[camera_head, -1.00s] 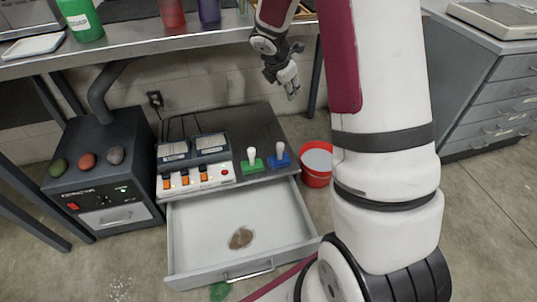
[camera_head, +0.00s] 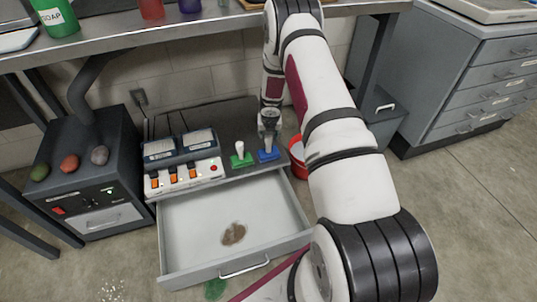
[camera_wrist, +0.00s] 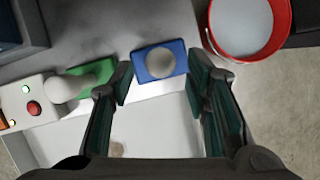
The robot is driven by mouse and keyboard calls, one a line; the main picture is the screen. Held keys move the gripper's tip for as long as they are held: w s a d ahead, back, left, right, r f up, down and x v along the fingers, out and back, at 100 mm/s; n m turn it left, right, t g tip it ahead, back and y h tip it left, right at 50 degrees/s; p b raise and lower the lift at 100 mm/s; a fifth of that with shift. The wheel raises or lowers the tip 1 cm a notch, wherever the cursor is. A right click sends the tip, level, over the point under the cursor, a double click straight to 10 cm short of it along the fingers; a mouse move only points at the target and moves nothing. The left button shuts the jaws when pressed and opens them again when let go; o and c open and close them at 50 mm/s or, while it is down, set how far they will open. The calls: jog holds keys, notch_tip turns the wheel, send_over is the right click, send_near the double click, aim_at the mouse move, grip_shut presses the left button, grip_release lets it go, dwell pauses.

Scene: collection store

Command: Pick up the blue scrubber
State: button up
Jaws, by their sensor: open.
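The blue scrubber (camera_head: 268,154) has a blue rectangular base and a pale knob handle. It stands on the grey cabinet top, near the edge above the open drawer. In the wrist view the blue scrubber (camera_wrist: 147,68) lies beyond and between my fingertips, seen from above. My gripper (camera_head: 268,125) is over it in the head view, pointing down, and hides part of the handle. In the wrist view my gripper (camera_wrist: 168,82) has its fingers wide apart with nothing between the pads. I cannot tell how far above the handle the fingertips are.
A green scrubber (camera_head: 241,158) stands close on the left, beside a switch box (camera_head: 185,177). A red bucket (camera_wrist: 275,48) stands to the right. The open drawer (camera_head: 180,240) holds a brown patch or object (camera_head: 233,234). A steel table (camera_head: 130,38) overhangs behind.

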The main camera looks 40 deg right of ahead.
aim_at(269, 137)
jog(key=x, duration=0.3)
jog(key=shift+w+d+f+b, duration=0.1)
jog(key=shift+f+b, duration=0.2)
jog(key=shift+b, duration=0.05)
jog(key=b+x, duration=0.2)
jog(key=x, duration=0.3)
jog(key=shift+f, duration=0.1)
grip_shut()
